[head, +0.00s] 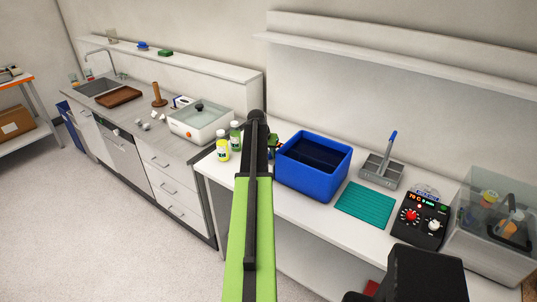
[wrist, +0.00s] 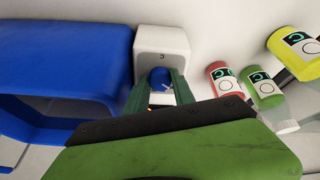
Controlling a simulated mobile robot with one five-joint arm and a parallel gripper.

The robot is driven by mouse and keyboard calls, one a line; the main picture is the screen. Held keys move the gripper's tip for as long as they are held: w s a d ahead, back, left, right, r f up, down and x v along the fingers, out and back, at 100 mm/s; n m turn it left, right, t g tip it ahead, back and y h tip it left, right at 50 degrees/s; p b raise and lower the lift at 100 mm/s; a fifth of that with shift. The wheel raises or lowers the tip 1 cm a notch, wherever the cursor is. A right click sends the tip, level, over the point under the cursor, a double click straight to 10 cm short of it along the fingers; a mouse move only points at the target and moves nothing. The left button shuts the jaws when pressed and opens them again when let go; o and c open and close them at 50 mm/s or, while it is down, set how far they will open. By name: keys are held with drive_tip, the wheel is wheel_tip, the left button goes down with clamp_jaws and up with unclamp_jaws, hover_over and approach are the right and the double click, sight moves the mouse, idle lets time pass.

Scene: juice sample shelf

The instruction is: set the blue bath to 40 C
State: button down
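The blue bath (head: 284,178) is an open blue tub on the right-hand worktop, and its side fills the left of the wrist view (wrist: 65,60). Beside it in the wrist view is a white control box (wrist: 174,39) with a round blue knob (wrist: 160,78) bearing a pale mark. The two green fingers of my gripper (wrist: 161,88) stand on either side of this knob. I cannot tell whether they press on it. A bit of orange shows between the fingers, but no reading is legible. In the head view my arm hides most of the box and gripper.
A black controller (head: 419,215) with red and white knobs, beside a clear tank (head: 490,245), stands at the right. A teal mat (head: 365,204) and grey caddy (head: 381,172) lie between.

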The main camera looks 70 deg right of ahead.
drive_tip(key=shift+m, duration=1.5)
drive_tip(key=c, duration=1.3)
unclamp_jaws()
drive_tip(key=shift+c, duration=0.2)
drive_tip(key=shift+g, duration=0.3)
drive_tip(key=shift+r, duration=0.1)
drive_tip(key=p+v, duration=1.6)
drive_tip(key=v, duration=0.1)
drive_tip(key=shift+r, duration=0.15)
